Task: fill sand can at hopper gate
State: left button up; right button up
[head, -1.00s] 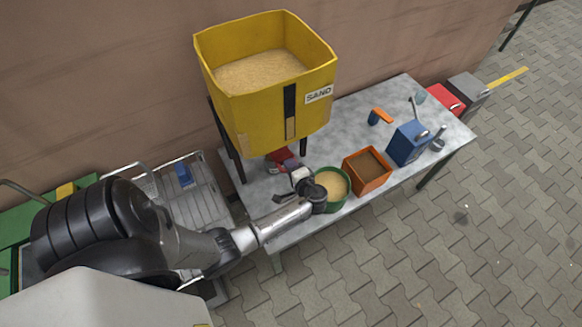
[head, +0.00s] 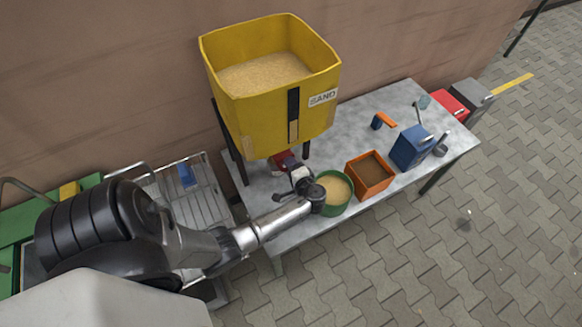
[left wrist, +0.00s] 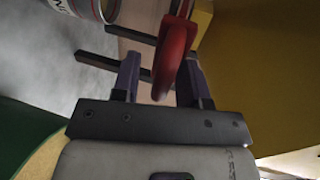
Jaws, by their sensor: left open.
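The yellow sand hopper (head: 265,115), labelled SAND and filled with sand, stands over the grey table. My left gripper (head: 291,169) is under the hopper's front lower edge. In the left wrist view, my gripper's fingers (left wrist: 160,62) are open, and a red lever-like part (left wrist: 173,48) shows between them; I cannot tell whether they touch it. A pale can with red rims and a dark label (left wrist: 85,8) is partly cut off at the top left. In the head view a small red part (head: 280,161) shows under the hopper. The gate opening is hidden. My right gripper is not in view.
A green tub of sand (head: 347,206) sits close beside my left wrist. A wire rack (head: 190,205) is at left. The table's (head: 350,115) back middle is clear.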

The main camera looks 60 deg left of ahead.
pick_arm(q)
jog(key=shift+r, duration=0.1)
jog(key=v, duration=1.3)
jog(key=shift+d, duration=0.4)
